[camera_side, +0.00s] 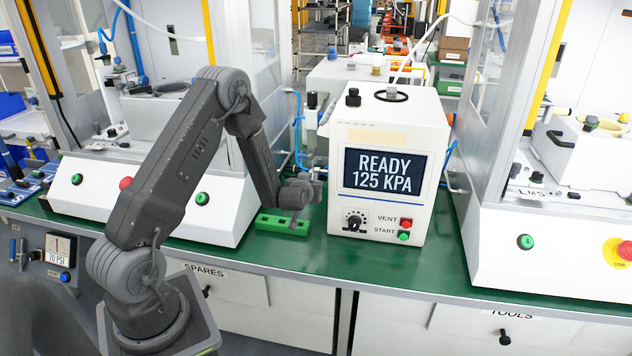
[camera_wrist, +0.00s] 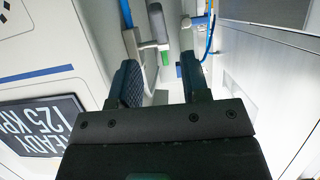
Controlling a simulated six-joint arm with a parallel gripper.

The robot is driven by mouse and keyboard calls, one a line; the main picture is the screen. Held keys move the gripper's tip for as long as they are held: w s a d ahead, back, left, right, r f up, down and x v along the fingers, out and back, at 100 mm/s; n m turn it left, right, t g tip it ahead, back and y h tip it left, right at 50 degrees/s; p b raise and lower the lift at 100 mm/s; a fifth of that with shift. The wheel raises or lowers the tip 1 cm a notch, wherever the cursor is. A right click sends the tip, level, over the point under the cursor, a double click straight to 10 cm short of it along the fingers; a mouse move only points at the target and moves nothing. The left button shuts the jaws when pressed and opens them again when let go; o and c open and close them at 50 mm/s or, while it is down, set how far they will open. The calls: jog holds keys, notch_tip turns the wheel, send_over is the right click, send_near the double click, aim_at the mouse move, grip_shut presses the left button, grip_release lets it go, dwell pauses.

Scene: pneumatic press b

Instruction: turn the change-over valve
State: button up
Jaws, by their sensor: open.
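My gripper (camera_side: 302,188) is low over the green bench, between the left machine and the white press box. In the wrist view, its two dark fingers (camera_wrist: 162,78) stand apart, with nothing held between them. Ahead of the fingers are a grey lever-like part (camera_wrist: 156,24) and white fittings near a blue hose. I cannot tell surely whether this is the change-over valve. The press box (camera_side: 386,135) has a screen (camera_side: 384,171) reading READY 125 KPA. A black knob (camera_side: 355,220) sits on its front, left of the red VENT and green START buttons. My arm hides part of the gap.
A green block (camera_side: 283,224) lies on the bench just below my gripper. Blue hoses (camera_side: 298,130) run behind it. The left machine (camera_side: 150,195) and right machine (camera_side: 540,250) flank the press box. Green bench (camera_side: 350,262) is bare in front.

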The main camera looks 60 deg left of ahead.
jog(key=x, duration=1)
jog(key=shift+w+a, duration=0.15)
jog(key=shift+w, duration=0.05)
grip_shut()
